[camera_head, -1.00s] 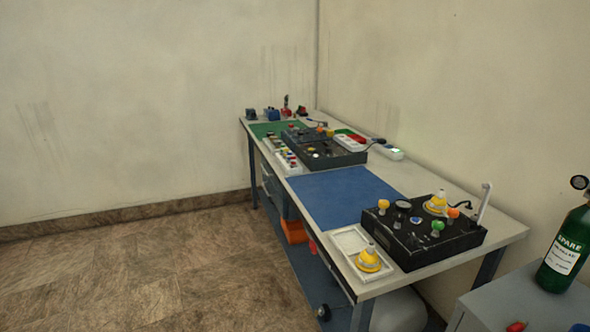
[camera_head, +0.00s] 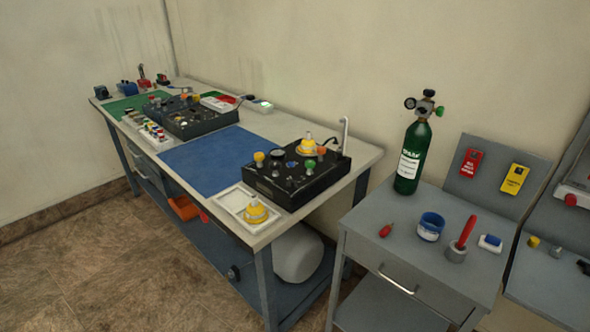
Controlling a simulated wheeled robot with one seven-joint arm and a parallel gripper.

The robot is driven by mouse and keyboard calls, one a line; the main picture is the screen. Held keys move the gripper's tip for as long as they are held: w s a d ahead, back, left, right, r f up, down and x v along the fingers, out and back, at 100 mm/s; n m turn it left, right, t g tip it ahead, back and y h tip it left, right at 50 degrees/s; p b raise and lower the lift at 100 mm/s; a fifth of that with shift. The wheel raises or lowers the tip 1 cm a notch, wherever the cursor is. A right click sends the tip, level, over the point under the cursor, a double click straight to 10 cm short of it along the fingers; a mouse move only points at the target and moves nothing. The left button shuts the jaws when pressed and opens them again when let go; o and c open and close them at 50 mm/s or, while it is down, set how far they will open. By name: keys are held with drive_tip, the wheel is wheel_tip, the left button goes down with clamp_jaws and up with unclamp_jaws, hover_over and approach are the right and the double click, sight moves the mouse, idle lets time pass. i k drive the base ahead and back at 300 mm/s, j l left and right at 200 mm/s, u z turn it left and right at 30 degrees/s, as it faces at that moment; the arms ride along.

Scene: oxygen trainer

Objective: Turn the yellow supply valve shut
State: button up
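A black trainer box (camera_head: 290,190) sits at the near end of the long bench. On its top stand a yellow knob (camera_head: 259,157) at the left, a green knob (camera_head: 310,165), a small orange knob (camera_head: 322,151) and a larger yellow dome-shaped piece (camera_head: 307,147) at the back. The yellow knob looks like the supply valve, but its label and turn position are too small to read. A similar yellow dome (camera_head: 256,212) sits in a white tray (camera_head: 231,198) beside the box. My gripper is not in view.
A blue mat (camera_head: 215,160) covers the bench's middle; a second dark box (camera_head: 200,117) stands farther back. A grey cabinet (camera_head: 400,236) to the right holds a green cylinder (camera_head: 412,160), a blue-and-white tub (camera_head: 430,227) and a red-handled tool (camera_head: 467,232). Floor at front left is clear.

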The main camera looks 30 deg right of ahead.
sight(259, 157)
drive_tip(key=i+j, duration=0.15)
drive_tip(key=j, duration=0.15)
drive_tip(key=i+j, duration=0.2)
drive_tip(key=i+j+z, duration=0.15)
drive_tip(key=j+z, duration=0.15)
drive_tip(key=i+j+z, duration=0.1)
drive_tip(key=j+z, duration=0.2)
drive_tip(key=j, duration=0.15)
drive_tip(key=j+z, duration=0.35)
drive_tip(key=z, duration=0.7)
drive_tip(key=i+j, duration=0.05)
